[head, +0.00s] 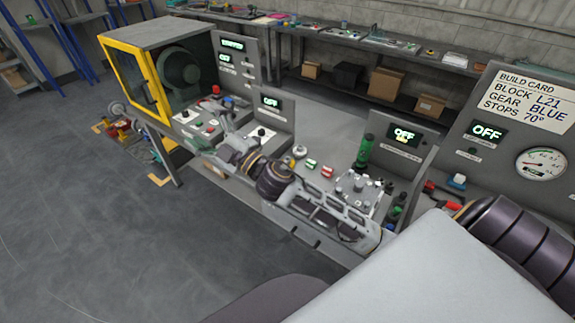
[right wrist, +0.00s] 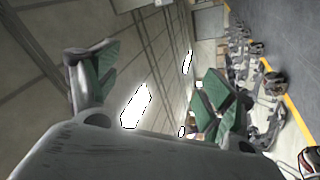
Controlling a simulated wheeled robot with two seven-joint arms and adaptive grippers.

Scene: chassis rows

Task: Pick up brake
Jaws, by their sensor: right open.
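I cannot make out for certain which part is the brake. My right gripper (head: 236,140) is over the front of the bench, beside the small control panels. In the right wrist view its two green-padded fingers (right wrist: 155,92) stand wide apart with nothing between them. My left gripper is not in view.
The bench holds a yellow-framed machine (head: 135,78), a green cylinder (head: 364,150) and a grey fixture with pegs (head: 358,190). A build card (head: 521,100) hangs at right. Boxes (head: 387,84) sit under the back shelf. The grey floor (head: 80,220) at left is clear.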

